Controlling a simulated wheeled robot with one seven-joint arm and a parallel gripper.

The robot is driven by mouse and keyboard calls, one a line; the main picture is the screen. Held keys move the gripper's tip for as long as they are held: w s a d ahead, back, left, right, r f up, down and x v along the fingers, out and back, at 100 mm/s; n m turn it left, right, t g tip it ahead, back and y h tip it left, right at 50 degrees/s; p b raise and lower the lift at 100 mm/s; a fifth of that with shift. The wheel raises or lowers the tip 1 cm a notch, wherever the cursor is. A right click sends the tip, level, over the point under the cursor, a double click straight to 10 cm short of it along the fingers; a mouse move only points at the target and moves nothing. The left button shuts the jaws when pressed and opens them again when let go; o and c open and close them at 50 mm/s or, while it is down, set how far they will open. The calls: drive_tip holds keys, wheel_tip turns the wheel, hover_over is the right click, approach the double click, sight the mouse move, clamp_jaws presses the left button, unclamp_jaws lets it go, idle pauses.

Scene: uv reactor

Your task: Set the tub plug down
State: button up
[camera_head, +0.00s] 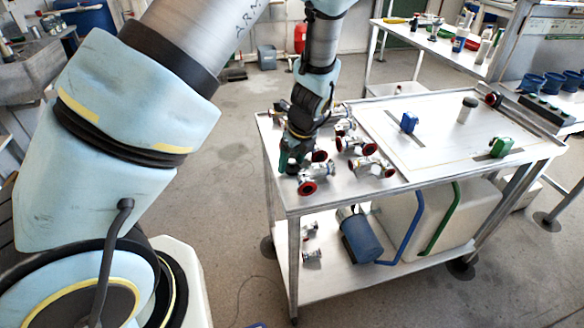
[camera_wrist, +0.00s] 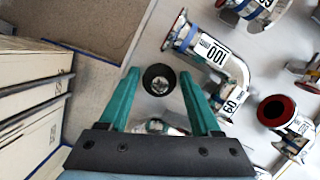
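My gripper (camera_wrist: 159,72) points down over the left end of the steel cart's top; it also shows in the head view (camera_head: 290,163). In the wrist view a round black piece with a hollow centre (camera_wrist: 150,89), likely the tub plug, sits between the two green fingertips. A narrow gap seems to show on each side of it, so the fingers look open around it. It appears to be at the cart top, but I cannot tell whether it touches the surface. The head view does not show it clearly behind the fingers.
Metal pipe fittings with red-rimmed ends (camera_head: 308,187) crowd the cart top (camera_head: 345,196) right beside my gripper. The cart's left edge is near. A blue block (camera_head: 409,122) and a capped cylinder (camera_head: 467,110) stand farther right.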

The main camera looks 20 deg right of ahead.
clamp_jaws()
drive_tip(key=shift+r, duration=0.1)
idle(0.3)
